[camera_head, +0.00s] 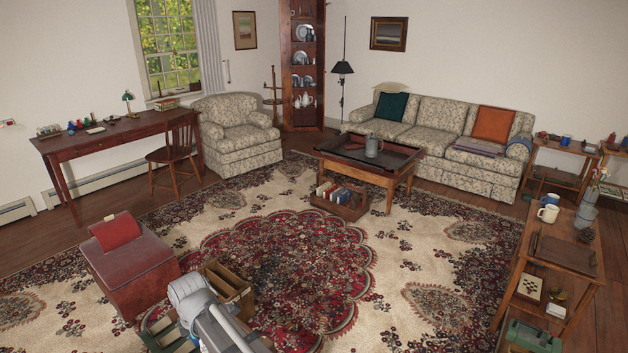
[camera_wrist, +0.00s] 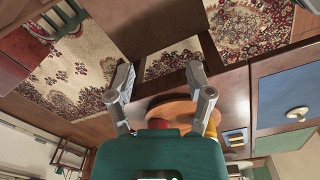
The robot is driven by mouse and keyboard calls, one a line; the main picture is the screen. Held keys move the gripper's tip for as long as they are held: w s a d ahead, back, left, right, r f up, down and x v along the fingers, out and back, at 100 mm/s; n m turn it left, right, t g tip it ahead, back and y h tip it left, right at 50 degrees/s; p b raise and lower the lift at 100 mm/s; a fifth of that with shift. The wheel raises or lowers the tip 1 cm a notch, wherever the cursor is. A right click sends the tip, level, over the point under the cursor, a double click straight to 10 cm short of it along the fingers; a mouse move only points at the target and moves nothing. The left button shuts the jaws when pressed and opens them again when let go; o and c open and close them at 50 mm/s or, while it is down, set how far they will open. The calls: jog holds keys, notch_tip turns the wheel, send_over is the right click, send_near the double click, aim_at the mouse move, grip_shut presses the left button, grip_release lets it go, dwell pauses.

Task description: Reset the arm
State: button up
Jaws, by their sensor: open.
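My gripper (camera_wrist: 162,95) shows in the wrist view, its two grey fingers spread apart with nothing clasped between their tips. A round orange-brown thing (camera_wrist: 178,112) shows beyond and between the fingers; I cannot tell how far off it is. A teal block fills the bottom middle of that view, between the finger bases. In the head view, part of my grey arm shows at the bottom, left of centre, folded low; my gripper cannot be made out there.
A wooden shelf (camera_head: 556,250) with mugs is at the right. The patterned rug (camera_head: 400,265) is largely clear ahead, before the low table (camera_head: 372,178).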

jog(key=w+d+m, duration=0.2)
jog(key=d, duration=0.3)
jog(key=w+d+m, duration=0.2)
jog(key=d+m, duration=0.1)
jog(key=d, duration=0.2)
jog(key=w+d+m, duration=0.2)
jog(key=d, duration=0.3)
jog(key=shift+w+d, duration=0.2)
jog(key=shift+w, duration=0.15)
jog(key=d+m, duration=1.7)
jog(key=d, duration=1.6)
jog(key=s+f+b, duration=0.3)
jog(key=f+b, duration=0.7)
notch_tip(320, 180, up, 13)
jog(key=p, duration=1.2)
jog(key=shift+a+f+p, duration=0.15)
jog(key=shift+a+p, duration=0.05)
jog(key=shift+p, duration=0.15)
jog(key=shift+c, duration=0.7)
jog(key=shift+a, duration=0.1)
